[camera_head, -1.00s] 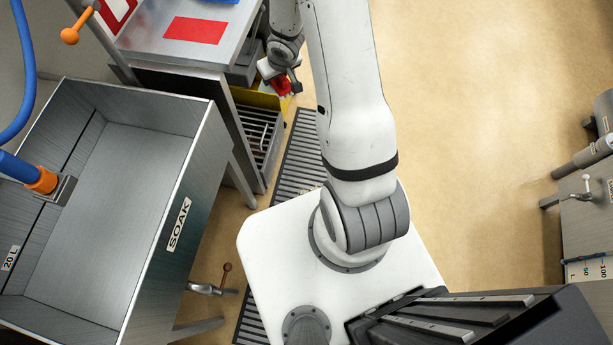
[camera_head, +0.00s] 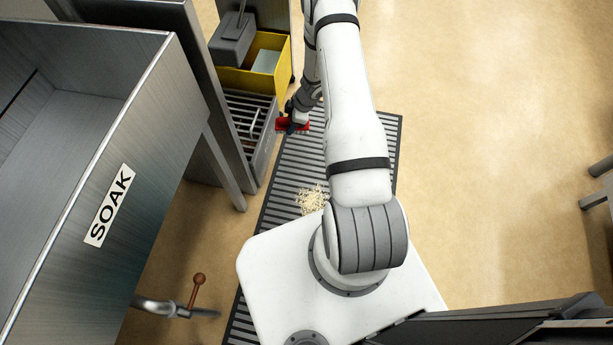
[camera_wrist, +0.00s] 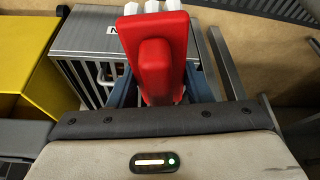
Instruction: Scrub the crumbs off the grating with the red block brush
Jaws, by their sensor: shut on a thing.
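The red block brush (camera_wrist: 156,58) is held in my gripper (camera_head: 293,122). In the wrist view its red body points away from me, with white bristle tufts at its far end. In the head view the red brush (camera_head: 305,126) is over the far left part of the floor grating (camera_head: 345,130); its exact height cannot be told. A pile of pale crumbs (camera_head: 312,200) lies on the grating, nearer to my base than the brush. My gripper is shut on the brush; its fingers are mostly hidden behind it in the wrist view.
A steel tub labelled SOAK (camera_head: 110,205) stands at the left, with a brown-handled tap (camera_head: 198,285) low beside it. A slatted grey crate (camera_head: 250,125) and a yellow bin (camera_head: 268,62) stand left of the grating.

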